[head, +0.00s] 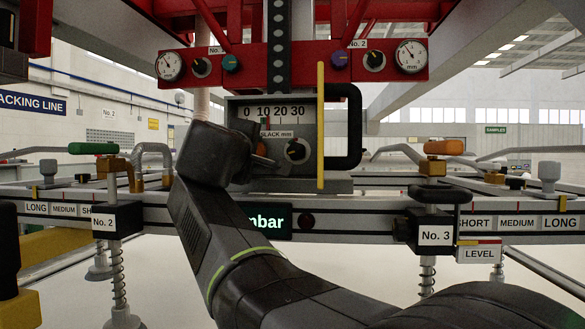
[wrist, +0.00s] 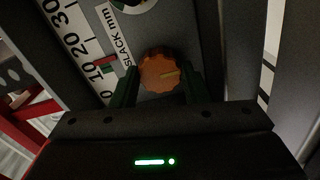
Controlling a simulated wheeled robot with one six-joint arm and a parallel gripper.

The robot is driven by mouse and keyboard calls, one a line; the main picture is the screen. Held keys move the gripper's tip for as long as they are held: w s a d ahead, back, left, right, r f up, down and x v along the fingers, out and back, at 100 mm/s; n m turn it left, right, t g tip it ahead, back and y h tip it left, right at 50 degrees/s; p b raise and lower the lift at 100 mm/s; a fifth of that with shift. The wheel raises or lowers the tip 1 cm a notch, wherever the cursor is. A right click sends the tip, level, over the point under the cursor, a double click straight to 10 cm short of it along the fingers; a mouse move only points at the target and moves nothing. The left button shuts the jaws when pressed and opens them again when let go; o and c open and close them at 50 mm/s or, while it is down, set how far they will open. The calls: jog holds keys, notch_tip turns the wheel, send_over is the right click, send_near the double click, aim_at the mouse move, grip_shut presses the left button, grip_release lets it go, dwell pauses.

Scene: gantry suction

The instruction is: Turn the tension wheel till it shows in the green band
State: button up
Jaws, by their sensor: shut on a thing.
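The tension wheel, an orange ribbed knob (wrist: 158,72) with a pale index mark, sits on the grey panel below the SLACK mm label. My gripper (wrist: 160,84) is closed around it, one dark finger on each side. In the head view a sliver of the orange knob (head: 261,149) shows beside my gripper (head: 258,162), whose wrist hides most of it. The slack scale (head: 274,111) reads 0 to 30. A red pointer (wrist: 107,67) and a small green band (wrist: 97,62) show close together near 10; I cannot tell whether they line up.
A yellow upright strip (head: 320,125) and a black handle (head: 353,128) stand further right. Red framework with gauges (head: 410,55) hangs above. Rail boxes No. 2 (head: 110,219) and No. 3 (head: 436,232) flank my arm.

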jog(key=shift+f+m+b, duration=0.15)
jog(key=shift+m+b, duration=1.4)
jog(key=shift+m, duration=0.45)
jog(key=o, duration=0.7)
jog(key=s, duration=1.3)
jog(key=shift+s+a, duration=0.2)
jog(key=shift+s, duration=0.15)
jog(key=shift+w, duration=0.15)
